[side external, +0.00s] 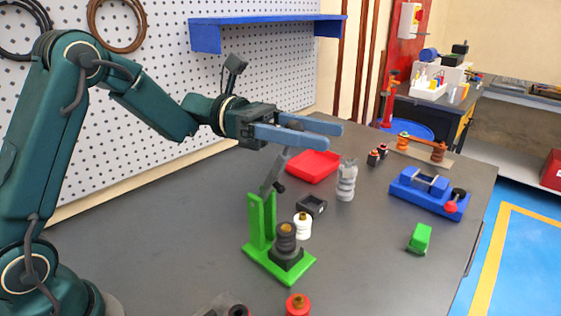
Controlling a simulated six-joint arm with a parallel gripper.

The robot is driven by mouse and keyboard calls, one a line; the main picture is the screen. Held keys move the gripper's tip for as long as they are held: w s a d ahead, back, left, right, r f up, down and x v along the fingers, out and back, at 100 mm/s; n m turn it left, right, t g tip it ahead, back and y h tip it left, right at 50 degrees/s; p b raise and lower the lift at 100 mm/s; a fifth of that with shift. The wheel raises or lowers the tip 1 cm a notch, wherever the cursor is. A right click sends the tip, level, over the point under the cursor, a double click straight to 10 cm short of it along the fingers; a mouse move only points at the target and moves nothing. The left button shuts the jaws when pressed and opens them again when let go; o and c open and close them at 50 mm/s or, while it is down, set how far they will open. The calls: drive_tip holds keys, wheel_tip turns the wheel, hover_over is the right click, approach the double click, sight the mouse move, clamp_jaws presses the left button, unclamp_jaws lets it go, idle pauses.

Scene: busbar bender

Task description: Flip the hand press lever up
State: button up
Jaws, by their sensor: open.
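The hand press has a green frame (262,222) and a green base, standing on the grey table at the front middle. Its grey lever (275,170) slants up and to the right from the top of the frame. The lever's dark upper end shows between the two blue fingers of my gripper (340,138). The fingers are apart and point right; I cannot tell whether either touches the lever. A dark ribbed cylinder (286,238) stands on the press base.
A white insulator (302,226), a black square part (312,205) and a grey ribbed post (346,182) stand close right of the press. A red tray (313,166) lies behind. A blue vise (428,192) and green block (420,238) are at right.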

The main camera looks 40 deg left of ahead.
clamp_jaws()
idle(1.4)
